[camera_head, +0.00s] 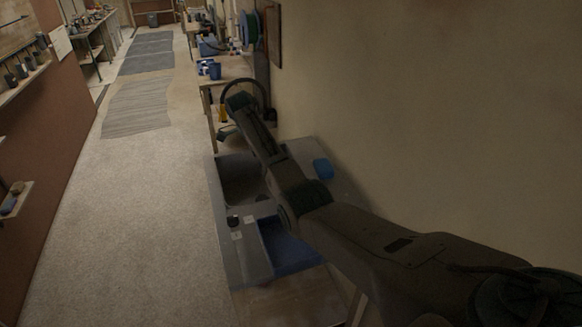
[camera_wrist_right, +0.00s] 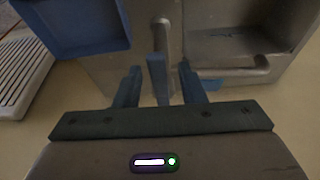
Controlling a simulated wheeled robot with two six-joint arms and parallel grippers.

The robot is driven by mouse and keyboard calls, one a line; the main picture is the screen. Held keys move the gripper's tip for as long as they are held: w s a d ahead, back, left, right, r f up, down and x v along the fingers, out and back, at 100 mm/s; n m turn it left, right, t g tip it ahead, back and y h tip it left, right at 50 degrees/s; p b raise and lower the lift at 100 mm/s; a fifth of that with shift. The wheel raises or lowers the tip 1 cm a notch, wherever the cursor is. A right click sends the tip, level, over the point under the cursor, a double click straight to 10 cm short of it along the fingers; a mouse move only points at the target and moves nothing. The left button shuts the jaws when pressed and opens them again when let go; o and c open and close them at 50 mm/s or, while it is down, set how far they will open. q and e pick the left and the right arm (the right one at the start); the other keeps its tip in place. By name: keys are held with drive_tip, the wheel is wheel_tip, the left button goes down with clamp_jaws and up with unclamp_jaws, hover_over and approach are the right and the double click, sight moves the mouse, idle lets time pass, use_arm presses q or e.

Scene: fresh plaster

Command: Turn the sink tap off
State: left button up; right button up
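The grey sink unit (camera_head: 235,255) stands against the wall, with a blue basin (camera_head: 290,248) at its near end and a grey basin (camera_head: 240,178) beyond. In the right wrist view, the grey tap spout (camera_wrist_right: 162,38) rises between the blue basin (camera_wrist_right: 85,50) and the grey basin (camera_wrist_right: 235,72). My right gripper (camera_wrist_right: 160,85) is open, its two fingers apart. An upright blue lever (camera_wrist_right: 157,80) shows between the fingers, with gaps on both sides; I cannot tell whether it touches either. In the head view my right arm hides much of the sink. My left gripper is out of view.
A workbench (camera_head: 232,70) with a blue container (camera_head: 209,69) stands beyond. The wall is close on the right. The carpeted aisle (camera_head: 125,200) is clear.

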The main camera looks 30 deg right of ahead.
drive_tip(key=p+v, duration=0.3)
drive_tip(key=v, duration=0.2)
drive_tip(key=shift+p, duration=0.35)
drive_tip(key=shift+a+r, duration=0.15)
drive_tip(key=shift+r, duration=0.15)
drive_tip(key=v, duration=0.6)
drive_tip(key=shift+r, duration=0.2)
